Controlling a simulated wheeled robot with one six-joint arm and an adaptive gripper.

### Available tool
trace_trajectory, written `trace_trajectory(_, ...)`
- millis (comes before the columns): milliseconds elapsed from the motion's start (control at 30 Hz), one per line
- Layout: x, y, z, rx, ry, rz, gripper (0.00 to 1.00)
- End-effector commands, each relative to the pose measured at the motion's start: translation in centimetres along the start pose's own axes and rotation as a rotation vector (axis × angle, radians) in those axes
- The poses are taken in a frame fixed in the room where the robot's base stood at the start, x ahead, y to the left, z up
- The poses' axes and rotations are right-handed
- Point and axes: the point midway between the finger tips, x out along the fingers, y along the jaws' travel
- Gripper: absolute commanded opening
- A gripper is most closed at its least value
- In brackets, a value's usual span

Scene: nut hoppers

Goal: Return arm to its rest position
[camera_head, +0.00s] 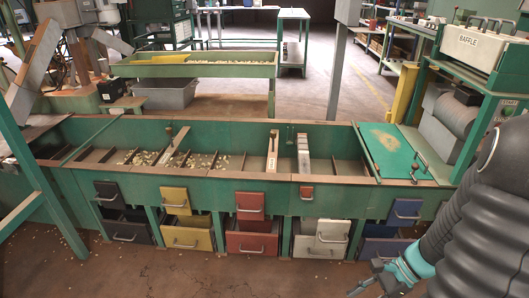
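My arm comes in at the right side of the head view, dark and ribbed with a teal band near its end. My gripper (366,287) is low at the bottom right edge, in front of the blue drawers and apart from them. It is small and partly cut off by the frame edge, so I cannot tell whether it is open or shut. No held object shows.
A long green hopper bench (235,187) spans the middle, with scattered nuts inside. Below are black, yellow (185,238), red (252,243), white (320,245) and blue drawers (383,249). A machine marked BAFFLE (478,48) stands at right.

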Motion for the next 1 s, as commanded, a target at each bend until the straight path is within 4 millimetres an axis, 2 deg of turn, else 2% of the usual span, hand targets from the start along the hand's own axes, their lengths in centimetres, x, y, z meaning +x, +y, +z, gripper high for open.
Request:
trace_trajectory(200, -2.9, 0.9, 2.7, -0.405, 0.225, 0.114, 0.35)
trace_trajectory(500, -7.0, 1.3, 6.8, -0.855, 0.506, 0.252, 0.35)
trace_trajectory(767, -10.2, 1.6, 11.5, -1.132, 0.734, 0.307, 0.35)
trace_trajectory(1000, -12.0, 2.3, 16.9, -1.325, 0.900, 0.266, 0.35)
